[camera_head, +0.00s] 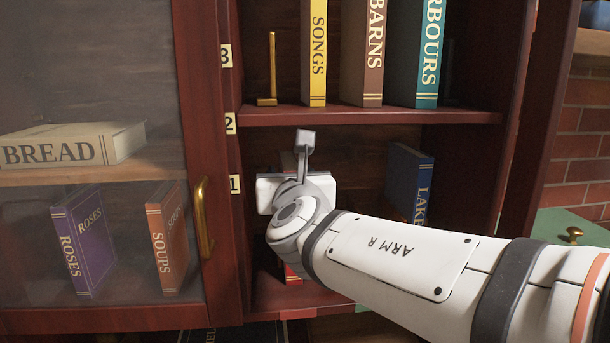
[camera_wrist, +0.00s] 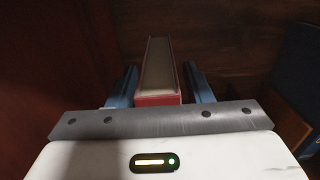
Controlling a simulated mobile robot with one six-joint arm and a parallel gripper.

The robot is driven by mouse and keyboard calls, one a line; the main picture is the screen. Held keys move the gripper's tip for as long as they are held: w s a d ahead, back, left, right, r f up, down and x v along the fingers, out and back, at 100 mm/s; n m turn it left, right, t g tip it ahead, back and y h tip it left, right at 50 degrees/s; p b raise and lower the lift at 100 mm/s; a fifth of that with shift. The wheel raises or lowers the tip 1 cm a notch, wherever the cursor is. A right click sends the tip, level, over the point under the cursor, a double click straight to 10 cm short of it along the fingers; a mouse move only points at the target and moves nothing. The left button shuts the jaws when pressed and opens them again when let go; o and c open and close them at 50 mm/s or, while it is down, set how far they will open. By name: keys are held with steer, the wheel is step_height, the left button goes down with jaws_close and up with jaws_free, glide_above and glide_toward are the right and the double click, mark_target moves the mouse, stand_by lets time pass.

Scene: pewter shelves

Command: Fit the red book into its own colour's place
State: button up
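The red book (camera_wrist: 158,98) stands between the two blue fingers of my gripper (camera_wrist: 160,88) in the wrist view. A narrow gap shows between the book and the right finger, so the fingers look open around it. In the head view the red book (camera_head: 292,274) is mostly hidden behind my gripper (camera_head: 290,180), on the left of the lowest open compartment beside label 1. The fingertips are hidden there.
A blue LAKES book (camera_head: 409,183) leans at the compartment's right. Above, a shelf (camera_head: 370,116) holds a brass bookend (camera_head: 271,75) and the SONGS (camera_head: 314,55), BARNS (camera_head: 366,55) and HARBOURS (camera_head: 420,55) books. A glass door (camera_head: 110,95) with a brass handle (camera_head: 203,218) is at left.

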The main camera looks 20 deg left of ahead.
steer(key=shift+o, duration=0.5)
steer(key=shift+f, duration=0.15)
steer(key=shift+s, duration=0.1)
steer(key=p+v, duration=0.1)
steer(key=v, duration=0.6)
steer(key=shift+s+d, duration=0.25)
